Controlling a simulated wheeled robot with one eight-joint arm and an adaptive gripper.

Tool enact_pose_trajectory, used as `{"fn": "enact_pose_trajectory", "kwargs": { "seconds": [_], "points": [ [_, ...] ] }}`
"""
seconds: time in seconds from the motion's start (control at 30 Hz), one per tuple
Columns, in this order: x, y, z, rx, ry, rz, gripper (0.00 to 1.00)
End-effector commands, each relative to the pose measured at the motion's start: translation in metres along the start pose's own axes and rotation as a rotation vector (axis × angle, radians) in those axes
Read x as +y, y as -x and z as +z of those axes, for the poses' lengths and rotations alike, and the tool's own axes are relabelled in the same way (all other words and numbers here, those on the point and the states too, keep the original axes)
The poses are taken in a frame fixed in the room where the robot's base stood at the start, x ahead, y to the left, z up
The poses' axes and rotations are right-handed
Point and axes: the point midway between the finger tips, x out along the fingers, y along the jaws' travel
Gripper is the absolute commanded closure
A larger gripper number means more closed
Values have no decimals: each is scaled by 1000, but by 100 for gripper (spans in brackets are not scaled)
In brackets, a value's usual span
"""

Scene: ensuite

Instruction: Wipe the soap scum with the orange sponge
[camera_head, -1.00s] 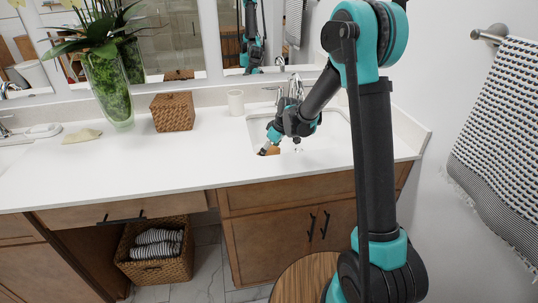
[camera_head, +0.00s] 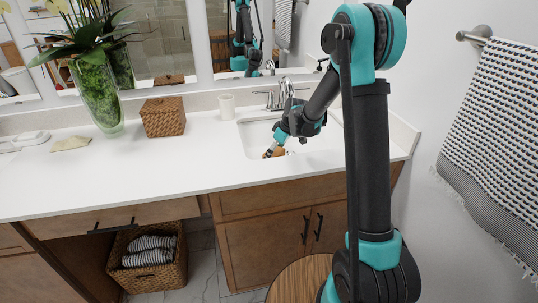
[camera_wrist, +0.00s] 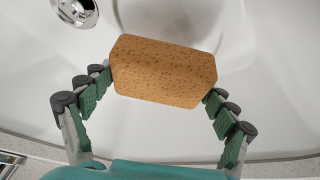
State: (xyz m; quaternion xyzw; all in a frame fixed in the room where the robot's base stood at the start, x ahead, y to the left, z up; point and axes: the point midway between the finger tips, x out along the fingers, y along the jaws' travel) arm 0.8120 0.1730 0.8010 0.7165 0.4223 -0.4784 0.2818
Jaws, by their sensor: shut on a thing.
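The orange sponge (camera_wrist: 163,70) is held crosswise between the two fingers of my gripper (camera_wrist: 160,90), which is shut on it at both ends. In the head view the sponge (camera_head: 275,153) shows as a small orange patch below my gripper (camera_head: 272,147), at the front part of the sink. The white sink basin (camera_wrist: 250,120) lies beneath the sponge in the wrist view; I cannot tell whether the sponge touches it. I cannot make out soap scum clearly in either view.
A metal drain (camera_wrist: 75,12) shows in the basin. The faucet (camera_head: 286,92) stands behind the sink. A towel (camera_head: 490,130) hangs at right.

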Motion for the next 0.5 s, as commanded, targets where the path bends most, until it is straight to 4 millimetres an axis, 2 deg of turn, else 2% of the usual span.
{"fn": "enact_pose_trajectory", "kwargs": {
  "seconds": [0.5],
  "points": [
    [20, 9, 18, -1, -1, 1, 60]
  ]
}}
